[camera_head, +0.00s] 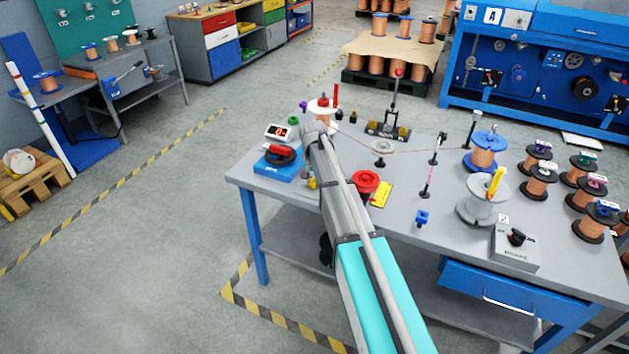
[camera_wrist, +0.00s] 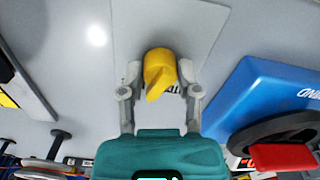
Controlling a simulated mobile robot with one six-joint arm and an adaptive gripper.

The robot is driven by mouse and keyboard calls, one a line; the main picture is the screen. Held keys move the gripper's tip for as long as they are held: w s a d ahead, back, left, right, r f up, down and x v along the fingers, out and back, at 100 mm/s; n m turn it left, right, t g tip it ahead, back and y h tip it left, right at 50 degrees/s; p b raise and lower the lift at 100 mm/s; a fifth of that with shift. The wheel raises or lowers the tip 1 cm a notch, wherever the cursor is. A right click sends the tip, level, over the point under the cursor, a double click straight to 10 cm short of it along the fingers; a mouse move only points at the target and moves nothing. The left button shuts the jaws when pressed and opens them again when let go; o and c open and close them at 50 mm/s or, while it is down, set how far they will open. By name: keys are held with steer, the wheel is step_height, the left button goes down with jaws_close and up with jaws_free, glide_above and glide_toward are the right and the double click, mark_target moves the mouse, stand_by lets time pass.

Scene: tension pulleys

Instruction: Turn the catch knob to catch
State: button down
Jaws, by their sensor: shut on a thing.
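The catch knob (camera_wrist: 160,70) is yellow, with a ridge pointing down and slightly left in the wrist view. It sits on a pale grey plate (camera_wrist: 204,24). My gripper (camera_wrist: 161,76) has its two grey fingers on either side of the knob and is shut on it. Lettering below the knob is mostly covered, so I cannot read it. In the head view a small yellow piece (camera_head: 312,184), likely the knob, shows beside my arm at the table's left part. My fingers are hidden there behind my arm.
A blue box (camera_head: 280,165) with a black dial and red handle stands close by; it also shows in the wrist view (camera_wrist: 265,92). A red spool (camera_head: 366,182), a yellow card (camera_head: 381,194) and several wire spools share the grey table (camera_head: 290,195).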

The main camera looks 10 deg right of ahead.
steer(key=n, duration=0.5)
steer(key=shift+s+d+n, duration=0.1)
steer(key=shift+s+n, duration=0.05)
steer(key=shift+n, duration=0.15)
steer(key=n, duration=0.5)
stand_by(0.4)
steer(key=shift+c, duration=1.5)
jaws_free()
